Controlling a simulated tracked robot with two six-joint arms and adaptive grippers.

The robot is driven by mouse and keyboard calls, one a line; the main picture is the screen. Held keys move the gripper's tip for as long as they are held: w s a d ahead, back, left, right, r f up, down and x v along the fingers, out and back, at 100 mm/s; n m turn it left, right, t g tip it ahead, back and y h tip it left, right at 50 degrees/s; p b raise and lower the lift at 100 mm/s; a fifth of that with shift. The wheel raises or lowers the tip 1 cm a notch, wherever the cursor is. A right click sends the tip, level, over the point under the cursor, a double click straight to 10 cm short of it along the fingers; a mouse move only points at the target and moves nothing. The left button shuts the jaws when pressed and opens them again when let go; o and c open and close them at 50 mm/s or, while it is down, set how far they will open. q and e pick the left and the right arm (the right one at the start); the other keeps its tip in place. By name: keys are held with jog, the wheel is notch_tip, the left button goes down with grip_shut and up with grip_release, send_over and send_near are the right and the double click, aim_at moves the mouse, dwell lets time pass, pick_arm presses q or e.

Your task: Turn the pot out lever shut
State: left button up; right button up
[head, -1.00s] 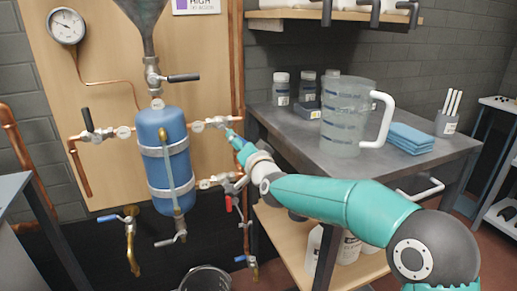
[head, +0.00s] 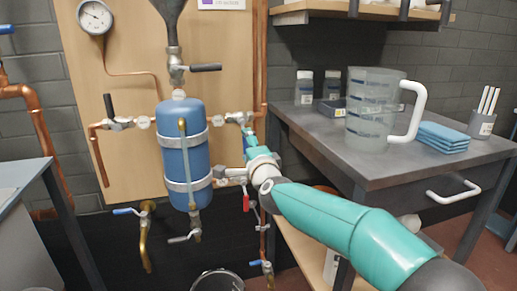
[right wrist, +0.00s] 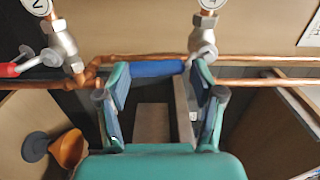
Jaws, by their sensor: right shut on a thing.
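The blue pot (head: 172,150) is strapped upright to the wooden board. On its right side, a valve (head: 235,117) sits on the upper copper pipe. My right gripper (head: 248,130) is at this valve, its arm coming from the lower right. In the right wrist view, a blue lever (right wrist: 157,68) lies crosswise between the fingertips, joined at its right end to a metal valve (right wrist: 203,42). The gripper is shut on this lever. No label naming it the pot out lever is readable. My left gripper is not in view.
A red-handled valve (head: 246,202) hangs just below the gripper; its red lever also shows at left in the right wrist view (right wrist: 12,69). The dark bench (head: 385,172) with a clear jug (head: 368,125) stands right. A bucket (head: 217,281) is on the floor.

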jog(key=shift+a+f+m, duration=0.15)
jog(key=shift+f+m, duration=0.15)
jog(key=shift+f, duration=0.3)
jog(key=o, duration=1.5)
jog(key=shift+w, duration=0.15)
jog(key=shift+r, duration=0.1)
jog(key=shift+r, duration=0.15)
jog(key=v, duration=1.2)
